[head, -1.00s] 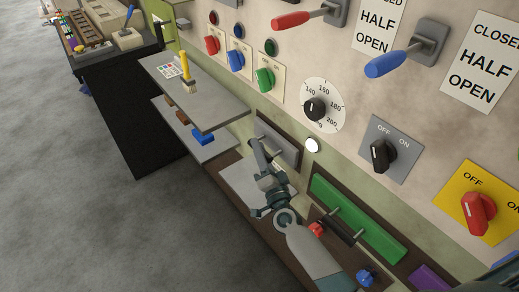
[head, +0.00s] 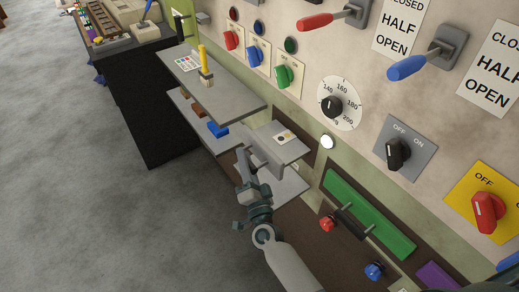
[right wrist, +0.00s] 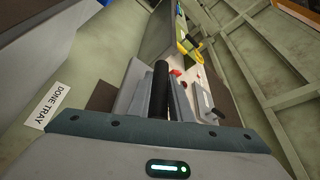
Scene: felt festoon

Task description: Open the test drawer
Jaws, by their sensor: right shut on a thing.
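The grey test drawer (head: 266,151) stands pulled out from the wall panel in the head view. A small pale card-like item with a dark spot (head: 285,137) lies in it. My right gripper (head: 246,166) is at the drawer's front, shut on its handle. In the right wrist view the dark bar handle (right wrist: 161,88) runs between the fingers, in front of the grey drawer. The gripper partly hides the handle in the head view. My left gripper is not in view.
Grey shelves (head: 215,85) with a yellow brush (head: 204,62) stand left. A "DONE TRAY" label (right wrist: 47,107) shows. Floor at left is clear.

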